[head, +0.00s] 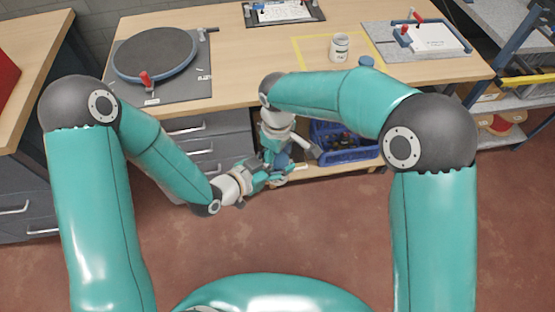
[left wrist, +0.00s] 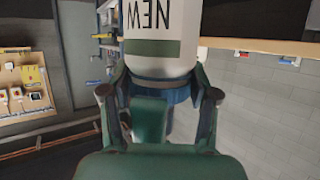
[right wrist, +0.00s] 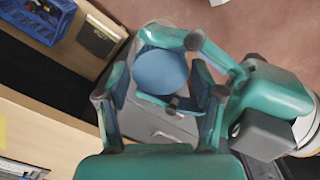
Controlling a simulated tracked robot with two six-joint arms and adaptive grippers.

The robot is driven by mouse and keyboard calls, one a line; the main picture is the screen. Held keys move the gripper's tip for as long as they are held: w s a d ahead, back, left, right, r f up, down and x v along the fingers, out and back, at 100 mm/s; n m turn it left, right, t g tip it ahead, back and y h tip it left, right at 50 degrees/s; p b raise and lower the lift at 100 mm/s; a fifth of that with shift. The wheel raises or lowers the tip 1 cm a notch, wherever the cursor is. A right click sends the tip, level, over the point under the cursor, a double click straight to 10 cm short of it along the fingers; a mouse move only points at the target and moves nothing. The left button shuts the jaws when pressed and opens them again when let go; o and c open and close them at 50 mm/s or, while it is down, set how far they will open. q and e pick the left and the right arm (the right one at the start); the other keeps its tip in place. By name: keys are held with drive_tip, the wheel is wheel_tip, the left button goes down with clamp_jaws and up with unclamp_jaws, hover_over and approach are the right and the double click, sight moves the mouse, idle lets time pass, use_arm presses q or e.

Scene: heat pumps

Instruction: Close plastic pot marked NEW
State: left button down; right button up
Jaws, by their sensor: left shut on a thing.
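The white pot marked NEW (left wrist: 155,50) is held by my left gripper (left wrist: 160,110). Its label appears upside down in the left wrist view, and a blue part (left wrist: 180,95) shows at the end towards the palm. In the right wrist view a round blue lid (right wrist: 160,70) faces the camera, with the left gripper's fingers on two sides of it. My right gripper (right wrist: 162,90) has its fingers on either side of the lid, with narrow gaps. The pot is hidden beneath the lid there, so I cannot tell how firmly the lid sits. In the head view both grippers meet before the bench.
Another white pot (head: 340,46) stands in a yellow-taped square on the bench (head: 240,85). A small blue round thing (head: 366,62) lies near it. A dark turntable (head: 155,53) is at left, a clamped white board (head: 432,38) at right. A blue crate (head: 345,148) is below.

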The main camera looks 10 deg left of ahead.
drive_tip(key=c, duration=0.8)
drive_tip(key=m, duration=0.6)
drive_tip(key=shift+m, duration=0.3)
drive_tip(key=o, duration=1.3)
drive_tip(key=shift+r, duration=2.3)
